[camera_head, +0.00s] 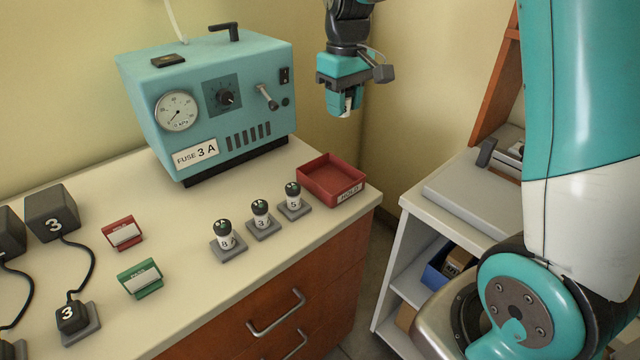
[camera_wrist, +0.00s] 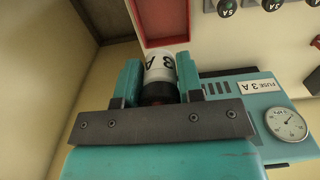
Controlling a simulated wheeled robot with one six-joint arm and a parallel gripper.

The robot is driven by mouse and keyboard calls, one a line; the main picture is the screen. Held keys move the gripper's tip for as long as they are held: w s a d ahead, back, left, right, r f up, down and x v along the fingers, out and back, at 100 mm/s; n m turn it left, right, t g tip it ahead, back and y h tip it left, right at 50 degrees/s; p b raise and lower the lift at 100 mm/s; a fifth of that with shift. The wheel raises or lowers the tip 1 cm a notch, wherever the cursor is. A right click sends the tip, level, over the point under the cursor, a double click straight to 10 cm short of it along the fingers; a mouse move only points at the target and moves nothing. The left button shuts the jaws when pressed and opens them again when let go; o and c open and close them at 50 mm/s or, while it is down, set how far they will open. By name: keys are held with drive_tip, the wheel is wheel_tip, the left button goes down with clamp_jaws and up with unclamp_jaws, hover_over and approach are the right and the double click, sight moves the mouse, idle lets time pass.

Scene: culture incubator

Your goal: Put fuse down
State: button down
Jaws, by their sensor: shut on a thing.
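My gripper (camera_head: 345,104) is raised at the back right of the counter, apart from the counter top. It is shut on a fuse (camera_head: 347,106), a small cylinder with a white label. A red tray (camera_head: 331,178) labelled "HOLD" stands on the counter's right end, below my gripper. The tray is empty in the head view. Its edge also shows in the wrist view (camera_wrist: 141,28), beyond the fuse.
A teal incubator (camera_head: 215,100) marked "FUSE 3 A" stands at the back. Three fuses (camera_head: 260,215) labelled 8, 3 and 5 stand in grey bases before the tray.

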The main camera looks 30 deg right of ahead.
sight(339, 189)
drive_tip(key=shift+d+f, duration=0.1)
drive_tip(key=shift+f, duration=0.2)
wheel_tip(339, 189, down, 19)
drive_tip(key=shift+w+r+p, duration=0.1)
drive_tip(key=shift+r+p, duration=0.05)
drive_tip(key=shift+p, duration=0.25)
drive_tip(key=c, duration=0.8)
unclamp_jaws()
drive_tip(key=shift+o, duration=0.2)
wheel_tip(339, 189, up, 12)
drive_tip(key=s+a+r+n+y, duration=0.2)
drive_tip(key=s+a+r, duration=0.2)
drive_tip(key=s+a, duration=0.5)
drive_tip(key=s+a+r+n+y, duration=0.2)
drive_tip(key=s+a+r, duration=0.2)
drive_tip(key=s+a, duration=0.6)
drive_tip(key=s+b, duration=0.1)
drive_tip(key=s, duration=0.4)
drive_tip(key=shift+s+r+n, duration=0.35)
drive_tip(key=shift+s+n, duration=0.05)
